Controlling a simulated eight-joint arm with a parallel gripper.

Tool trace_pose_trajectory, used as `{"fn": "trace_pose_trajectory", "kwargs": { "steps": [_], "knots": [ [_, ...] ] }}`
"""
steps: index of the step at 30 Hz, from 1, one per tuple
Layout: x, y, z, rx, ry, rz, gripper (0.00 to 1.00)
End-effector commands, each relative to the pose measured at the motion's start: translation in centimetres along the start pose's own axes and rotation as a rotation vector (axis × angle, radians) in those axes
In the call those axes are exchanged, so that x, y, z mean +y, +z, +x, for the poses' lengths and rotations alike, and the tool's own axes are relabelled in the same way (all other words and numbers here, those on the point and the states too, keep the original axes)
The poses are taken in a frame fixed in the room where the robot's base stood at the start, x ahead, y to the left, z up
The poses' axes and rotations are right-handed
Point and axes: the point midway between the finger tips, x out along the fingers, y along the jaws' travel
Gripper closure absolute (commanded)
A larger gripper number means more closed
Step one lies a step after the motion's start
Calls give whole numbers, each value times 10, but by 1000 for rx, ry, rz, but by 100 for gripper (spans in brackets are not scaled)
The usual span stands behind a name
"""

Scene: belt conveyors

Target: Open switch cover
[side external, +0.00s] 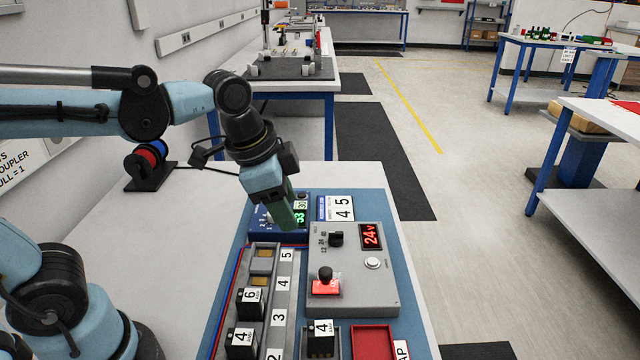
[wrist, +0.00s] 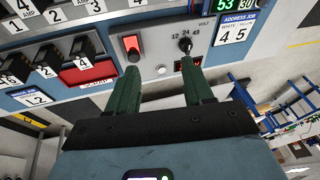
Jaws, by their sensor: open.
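A grey control box (side external: 350,290) stands on the blue panel. On it is a red switch part (side external: 325,288) with a black knob (side external: 325,273) over it; I cannot tell whether a cover there is open or shut. The red part also shows in the wrist view (wrist: 131,43), ahead of the left finger. My gripper (side external: 292,215) is above the panel, at the far left of the box, apart from the switch. In the wrist view my gripper (wrist: 161,72) has its two green fingers wide apart with nothing between them.
The box also carries a dial (side external: 336,239), a red 24V display (side external: 371,236) and a white button (side external: 372,263). Numbered black blocks (side external: 250,302) sit in slots left of it. A red tray (side external: 373,342) lies in front. A cable spool (side external: 146,160) stands at the back left.

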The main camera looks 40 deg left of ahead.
Motion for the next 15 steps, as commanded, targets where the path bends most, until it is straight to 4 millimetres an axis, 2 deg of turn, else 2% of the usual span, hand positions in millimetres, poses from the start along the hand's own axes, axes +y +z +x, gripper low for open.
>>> {"fn": "trace_pose_trajectory", "kwargs": {
  "steps": [1, 3, 9, 15],
  "knots": [
    [3, -13, -2, -33, 34, 118, 49],
    [8, -26, -3, -79, 86, 288, 49],
    [23, -54, -3, -166, 225, 683, 49],
    [31, -65, -2, -193, 295, 857, 49]
  ]
}}
